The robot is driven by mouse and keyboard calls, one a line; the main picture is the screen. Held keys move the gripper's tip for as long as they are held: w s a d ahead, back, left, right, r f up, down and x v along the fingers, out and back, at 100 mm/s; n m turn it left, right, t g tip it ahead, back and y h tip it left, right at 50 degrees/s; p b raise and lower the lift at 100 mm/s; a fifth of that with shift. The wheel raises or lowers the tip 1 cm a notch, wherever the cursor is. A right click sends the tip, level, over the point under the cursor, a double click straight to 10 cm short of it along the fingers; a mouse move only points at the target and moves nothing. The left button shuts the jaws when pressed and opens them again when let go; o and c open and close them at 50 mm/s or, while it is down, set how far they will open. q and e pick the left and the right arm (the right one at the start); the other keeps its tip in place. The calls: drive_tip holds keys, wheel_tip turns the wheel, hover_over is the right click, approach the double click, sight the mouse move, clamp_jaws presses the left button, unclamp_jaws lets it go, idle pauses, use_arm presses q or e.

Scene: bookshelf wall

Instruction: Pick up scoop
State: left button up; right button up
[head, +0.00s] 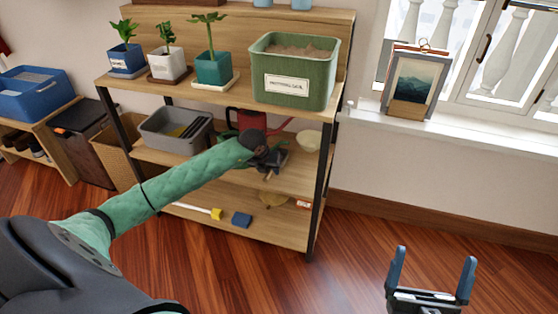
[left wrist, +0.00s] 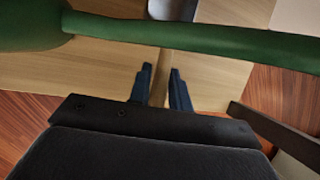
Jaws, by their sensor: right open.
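A tan, wood-coloured piece (head: 272,198), which looks like the scoop, shows just below my left gripper (head: 268,165) at the shelf unit. In the left wrist view, a narrow tan handle (left wrist: 162,75) runs between the two dark blue fingers of my left gripper (left wrist: 160,80). The fingers stand close on both sides of the handle and appear shut on it. The scoop's far end is mostly hidden by my gripper and wrist. My right gripper (head: 433,268) is open and empty over the floor, away from the shelves.
The wooden shelf unit (head: 150,90) holds potted plants and a green planter (head: 293,92) on top. A grey bin (head: 165,140), a red can (head: 232,120) and a cream bowl (head: 308,141) are on the middle shelf.

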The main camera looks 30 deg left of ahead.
use_arm(q)
clamp_jaws()
drive_tip(key=shift+r, duration=0.2)
